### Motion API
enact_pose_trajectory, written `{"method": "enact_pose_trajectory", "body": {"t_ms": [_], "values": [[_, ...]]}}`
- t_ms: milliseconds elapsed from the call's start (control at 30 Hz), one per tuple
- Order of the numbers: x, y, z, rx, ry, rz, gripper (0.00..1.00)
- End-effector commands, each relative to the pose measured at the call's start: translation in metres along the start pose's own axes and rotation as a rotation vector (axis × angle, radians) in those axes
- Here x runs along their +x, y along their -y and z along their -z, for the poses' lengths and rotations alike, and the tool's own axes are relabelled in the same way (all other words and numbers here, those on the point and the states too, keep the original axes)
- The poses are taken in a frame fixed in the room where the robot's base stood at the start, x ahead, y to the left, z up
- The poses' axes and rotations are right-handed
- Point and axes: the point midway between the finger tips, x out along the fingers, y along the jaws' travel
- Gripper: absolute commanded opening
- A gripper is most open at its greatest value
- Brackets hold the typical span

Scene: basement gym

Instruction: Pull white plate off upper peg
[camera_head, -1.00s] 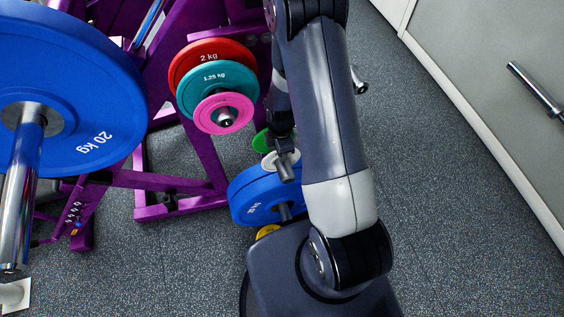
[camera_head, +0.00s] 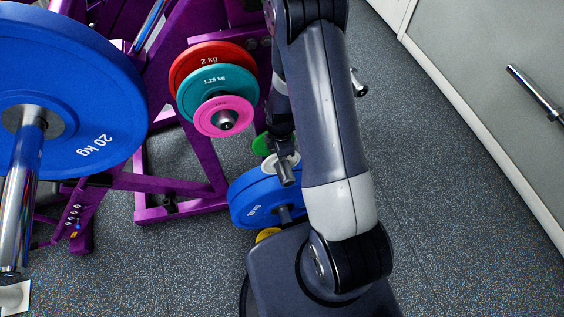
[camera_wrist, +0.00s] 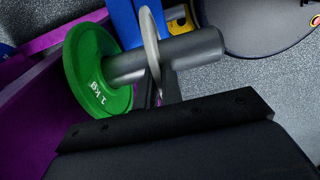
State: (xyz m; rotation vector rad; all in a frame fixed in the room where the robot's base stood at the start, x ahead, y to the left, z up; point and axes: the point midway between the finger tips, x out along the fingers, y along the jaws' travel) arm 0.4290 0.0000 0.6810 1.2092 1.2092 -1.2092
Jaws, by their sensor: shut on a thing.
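The white plate (camera_wrist: 149,45) shows nearly edge-on in the wrist view, still around the grey upper peg (camera_wrist: 195,48), partway along it. A clear gap separates it from the green 1 kg plate (camera_wrist: 90,78) at the peg's inner end. In the head view the white plate (camera_head: 270,161) is partly hidden by my gripper (camera_head: 281,150) and the peg. My gripper is shut on the white plate's rim. The fingertips (camera_wrist: 161,98) are dark and hard to make out in the wrist view.
A large blue plate (camera_head: 245,200) and a yellow plate (camera_head: 267,234) sit below. Red (camera_head: 205,56), teal (camera_head: 212,82) and pink (camera_head: 213,118) plates hang on a peg at upper left. The purple rack (camera_head: 180,208) stands left; open floor (camera_head: 450,220) lies right.

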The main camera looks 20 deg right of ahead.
Motion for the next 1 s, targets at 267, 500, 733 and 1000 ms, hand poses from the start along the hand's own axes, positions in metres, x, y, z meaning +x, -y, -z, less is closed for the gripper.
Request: {"method": "enact_pose_trajectory", "body": {"t_ms": [267, 500, 733, 1000], "values": [[0.000, 0.001, 0.000, 0.000, 0.000, -0.001, 0.00], [0.000, 0.015, 0.000, 0.000, 0.000, 0.000, 0.00], [0.000, 0.029, 0.000, 0.000, 0.000, 0.001, 0.00], [0.000, 0.044, 0.000, 0.000, 0.000, 0.001, 0.00]]}}
